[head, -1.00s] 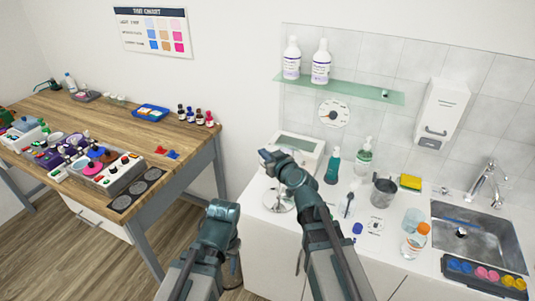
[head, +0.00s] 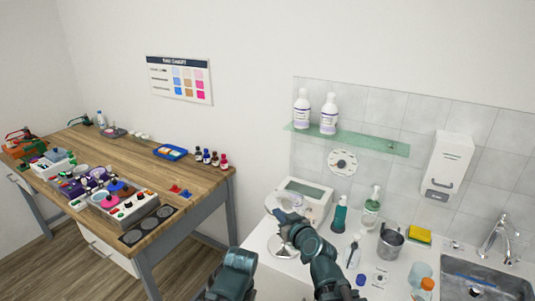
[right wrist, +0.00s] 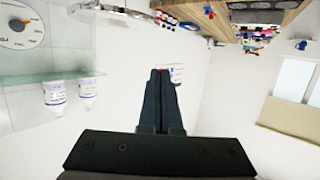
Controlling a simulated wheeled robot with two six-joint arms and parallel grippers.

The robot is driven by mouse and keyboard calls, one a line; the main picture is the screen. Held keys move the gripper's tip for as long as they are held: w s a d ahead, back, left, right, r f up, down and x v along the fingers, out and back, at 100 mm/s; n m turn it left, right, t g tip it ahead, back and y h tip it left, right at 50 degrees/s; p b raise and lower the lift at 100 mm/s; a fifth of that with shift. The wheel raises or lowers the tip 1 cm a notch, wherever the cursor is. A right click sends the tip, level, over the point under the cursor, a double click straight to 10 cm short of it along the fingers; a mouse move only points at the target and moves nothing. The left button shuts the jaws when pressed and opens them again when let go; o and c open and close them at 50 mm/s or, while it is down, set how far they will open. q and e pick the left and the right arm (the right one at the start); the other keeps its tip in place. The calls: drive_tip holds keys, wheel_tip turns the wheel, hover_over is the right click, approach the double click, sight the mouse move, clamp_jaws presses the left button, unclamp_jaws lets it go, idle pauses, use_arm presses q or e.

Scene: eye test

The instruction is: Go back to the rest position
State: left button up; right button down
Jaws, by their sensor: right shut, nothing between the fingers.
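My right gripper (head: 281,215) is in front of the white device on the counter in the head view, seen from behind and small. In the right wrist view, which is upside down, its two dark fingers (right wrist: 160,75) lie together with nothing between them. They are in open air in front of the white wall. Part of my left arm shows at the bottom of the head view, but its gripper is not visible.
A wooden workbench (head: 190,186) with trays and bottles stands at left. The white counter (head: 262,232) holds a white device (head: 318,207), pump bottles, a metal cup (head: 390,241) and a sink (head: 485,285). A glass shelf (head: 365,143) with two white bottles hangs above.

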drive_tip(key=s+a+f+n+g, duration=0.1)
drive_tip(key=s+a+f+g, duration=0.3)
drive_tip(key=s+f, duration=0.15)
drive_tip(key=s+a+f+n+g, duration=0.1)
drive_tip(key=s+a+f+g, duration=0.2)
drive_tip(key=s+f+g, duration=0.3)
drive_tip(key=s+d+f+m+g+h, duration=0.1)
drive_tip(key=s+d+f+g+h, duration=0.1)
drive_tip(key=s, duration=0.3)
drive_tip(key=s+d+f+m+g+h, duration=0.1)
drive_tip(key=s+d+f+g+h, duration=0.1)
drive_tip(key=s, duration=0.4)
drive_tip(key=d+f+h+b, duration=0.1)
drive_tip(key=d+h, duration=0.1)
drive_tip(key=shift+f+m+h, duration=0.25)
drive_tip(key=shift+m+h, duration=0.05)
